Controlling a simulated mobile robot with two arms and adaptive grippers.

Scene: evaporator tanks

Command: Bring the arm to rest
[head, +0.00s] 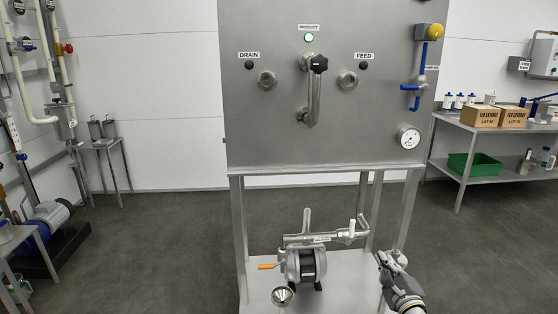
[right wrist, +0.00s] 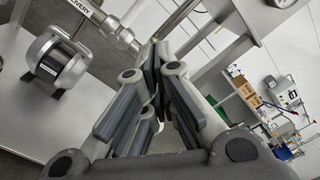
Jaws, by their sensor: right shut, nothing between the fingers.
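My right gripper (head: 388,265) is low at the right in the head view, beside the right front leg of the steel stand. In the right wrist view its fingers (right wrist: 158,65) are closed together with nothing between them. Its arm comes up from the bottom edge. My left gripper is not in view.
The steel panel (head: 270,130) has DRAIN, PRODUCT and FEED ports, a bent pipe (head: 313,95), a blue valve (head: 420,75) and a gauge (head: 409,137). A pump (head: 305,265) and funnel (head: 283,295) are on the lower shelf. A bench (head: 450,160) stands right.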

